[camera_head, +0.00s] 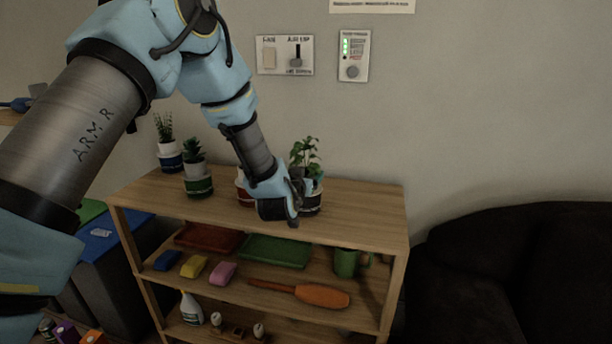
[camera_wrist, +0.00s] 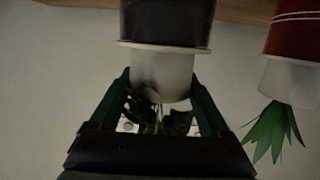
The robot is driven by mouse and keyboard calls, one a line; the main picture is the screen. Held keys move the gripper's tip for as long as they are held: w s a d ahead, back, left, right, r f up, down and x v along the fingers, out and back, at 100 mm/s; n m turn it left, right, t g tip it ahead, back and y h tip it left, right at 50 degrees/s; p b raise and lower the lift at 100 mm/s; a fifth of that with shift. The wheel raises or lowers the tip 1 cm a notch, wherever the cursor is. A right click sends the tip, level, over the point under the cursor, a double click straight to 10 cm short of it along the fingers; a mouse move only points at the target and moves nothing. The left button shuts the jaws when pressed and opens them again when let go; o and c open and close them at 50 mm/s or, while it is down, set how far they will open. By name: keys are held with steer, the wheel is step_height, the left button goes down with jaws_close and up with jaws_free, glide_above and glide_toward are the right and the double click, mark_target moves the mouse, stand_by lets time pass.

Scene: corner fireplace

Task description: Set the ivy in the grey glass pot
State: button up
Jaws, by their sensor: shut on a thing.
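The ivy, a leafy green plant (camera_head: 305,152) in a white inner pot (camera_wrist: 162,78), is at the right part of the shelf top. The wrist view shows it upside down. The white pot's lower end is at the rim of a dark grey outer pot (camera_wrist: 165,22), which also shows in the head view (camera_head: 313,203). I cannot tell whether the white pot rests fully inside. My gripper (camera_wrist: 160,98) is shut on the white pot, one finger on each side. Dark leaves (camera_wrist: 158,122) show between the fingers. In the head view my wrist hides part of the plant and pot.
A red pot (camera_wrist: 298,35) with a spiky plant stands close by, mostly behind my arm in the head view. A green pot (camera_head: 198,186) and a blue pot (camera_head: 171,161) stand farther left. Bare shelf top (camera_head: 365,205) lies to the right. A dark sofa (camera_head: 520,270) stands beyond.

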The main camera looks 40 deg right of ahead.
steer(key=shift+f, duration=0.1)
steer(key=o, duration=0.8)
steer(key=shift+a, duration=0.15)
steer(key=b+v, duration=0.3)
steer(key=v, duration=0.8)
steer(key=w+a+f+n+g+y+p, duration=0.1)
steer(key=w+a+n+y, duration=0.25)
steer(key=w+a, duration=0.65)
steer(key=w+a+n+y+p, duration=0.1)
steer(key=w+a+n+y, duration=0.3)
steer(key=a, duration=1.2)
steer(key=s+a+n+g+y, duration=0.1)
steer(key=s+a+g, duration=0.1)
steer(key=a, duration=0.6)
steer(key=s+a+r+g+y+p, duration=0.1)
steer(key=s+a+g+y, duration=0.1)
steer(key=s+a, duration=0.3)
steer(key=s+a+n+g+y, duration=0.1)
steer(key=s+a+y, duration=0.1)
steer(key=a, duration=0.8)
steer(key=shift+s+a+r+n+g+p, duration=0.1)
steer(key=shift+s+a+n+g+p, duration=0.1)
steer(key=shift+s, duration=0.2)
steer(key=shift+s+a+r+n+g+p, duration=0.1)
steer(key=shift+s+a+n+g+p, duration=0.1)
steer(key=shift+s, duration=0.25)
